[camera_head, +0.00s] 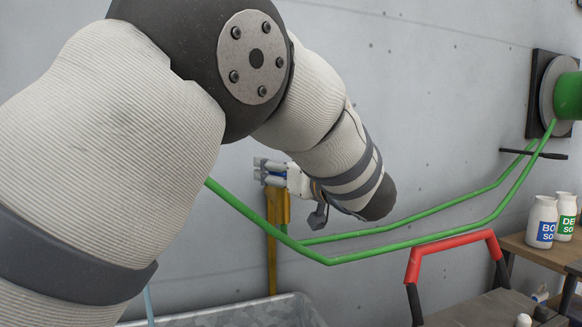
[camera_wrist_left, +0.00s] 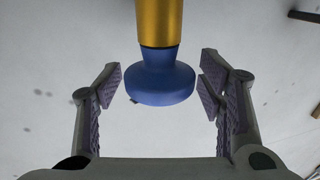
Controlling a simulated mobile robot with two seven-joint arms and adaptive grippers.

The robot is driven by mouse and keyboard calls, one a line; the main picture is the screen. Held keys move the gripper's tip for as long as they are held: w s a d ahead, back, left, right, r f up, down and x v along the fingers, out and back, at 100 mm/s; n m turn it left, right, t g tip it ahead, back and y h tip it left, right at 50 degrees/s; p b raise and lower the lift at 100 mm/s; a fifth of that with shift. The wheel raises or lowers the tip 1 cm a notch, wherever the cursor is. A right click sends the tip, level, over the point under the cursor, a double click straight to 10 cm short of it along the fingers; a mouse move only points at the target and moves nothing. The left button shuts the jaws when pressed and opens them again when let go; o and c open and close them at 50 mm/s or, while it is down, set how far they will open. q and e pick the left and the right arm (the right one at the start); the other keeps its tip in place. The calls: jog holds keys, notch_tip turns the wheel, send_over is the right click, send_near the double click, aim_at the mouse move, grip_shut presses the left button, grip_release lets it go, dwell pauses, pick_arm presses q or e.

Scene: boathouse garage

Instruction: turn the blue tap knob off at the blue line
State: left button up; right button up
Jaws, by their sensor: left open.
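The blue tap knob (camera_wrist_left: 162,80) sits on the end of a yellow stem (camera_wrist_left: 160,22) in the left wrist view. A small dark mark shows at its lower left rim. My left gripper (camera_wrist_left: 160,84) is open, one finger on each side of the knob, with a gap on both sides. In the head view my left gripper (camera_head: 268,172) is by the wall at the top of a yellow pipe (camera_head: 272,250), and a bit of blue shows between its fingers. I cannot make out a blue line. My right gripper is not in view.
A green hose (camera_head: 400,240) runs along the wall to a green reel (camera_head: 568,95). A red-handled tool (camera_head: 450,243), white bottles (camera_head: 541,222) and a wooden shelf (camera_head: 515,245) are at the right. A grey metal tub (camera_head: 250,312) stands below the arm.

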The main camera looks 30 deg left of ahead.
pick_arm(q)
jog(key=shift+d, duration=0.1)
jog(key=c, duration=1.1)
jog(key=shift+s+m+t, duration=0.1)
jog(key=shift+m+t, duration=0.2)
jog(key=shift+t, duration=0.1)
jog(key=m+t+h, duration=0.5)
jog(key=t+h, duration=0.1)
jog(key=shift+f+m+h, duration=0.1)
jog(key=shift+m+h, duration=0.2)
jog(key=shift+m+t+h, duration=0.7)
jog(key=shift+m+h, duration=0.6)
jog(key=shift+h, duration=0.6)
jog(key=shift+m+t+h, duration=0.7)
jog(key=shift+m+h, duration=0.6)
jog(key=shift+h, duration=0.6)
